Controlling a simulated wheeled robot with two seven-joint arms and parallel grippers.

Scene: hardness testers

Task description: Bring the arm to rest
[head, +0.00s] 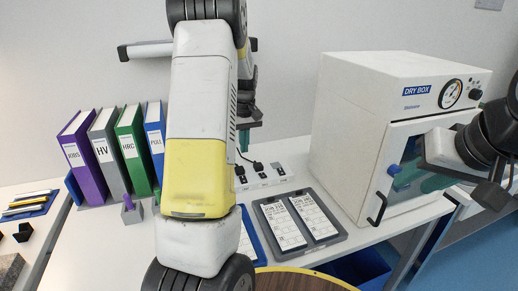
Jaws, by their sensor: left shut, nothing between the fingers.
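My left arm, white and yellow, crosses the middle of the head view. Its gripper (244,138) shows only in part behind the arm, with green fingertips pointing down above the back of the table; it is shut and holds nothing. My right gripper (412,180) is at the right, its teal fingers in front of the dry box (356,130) door. A blue piece shows at its fingertips; I cannot tell whether it is held or whether the fingers touch the door.
Purple, grey, green and blue binders (131,146) stand at the left. A grey tray (262,228) with two label cards lies in front of the dry box. A white strip with black plugs (262,178) is behind it. A blue tray (30,207) lies at far left.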

